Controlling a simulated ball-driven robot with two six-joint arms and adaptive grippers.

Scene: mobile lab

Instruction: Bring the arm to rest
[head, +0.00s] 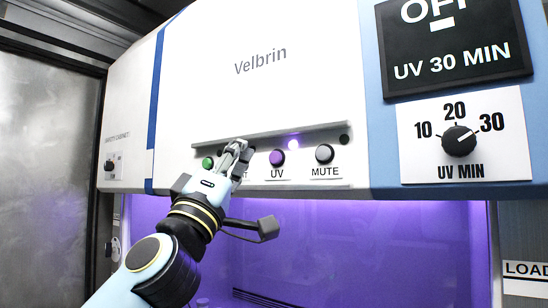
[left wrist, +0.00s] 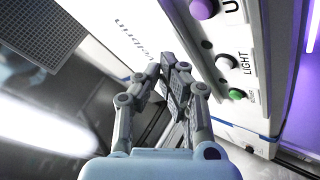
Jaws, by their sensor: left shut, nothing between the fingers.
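My left gripper (head: 240,148) is in front of the button row of the white Velbrin cabinet (head: 290,90), with its arm rising from the lower left. Its fingers are closed together and empty. In the left wrist view, the closed fingertips (left wrist: 178,70) are beside the row, with a visible gap from the LIGHT button (left wrist: 223,62). The green button (head: 208,163) shows left of the gripper and the purple UV button (head: 277,157) right of it. In the head view the gripper covers the LIGHT button. My right gripper is not in view.
The grey MUTE button (head: 324,153) is at the right of the row. A timer knob (head: 459,141) points near 30, under a display (head: 450,45) reading OFF and UV 30 MIN. A small light (head: 293,144) glows. Below, the chamber (head: 350,245) glows purple.

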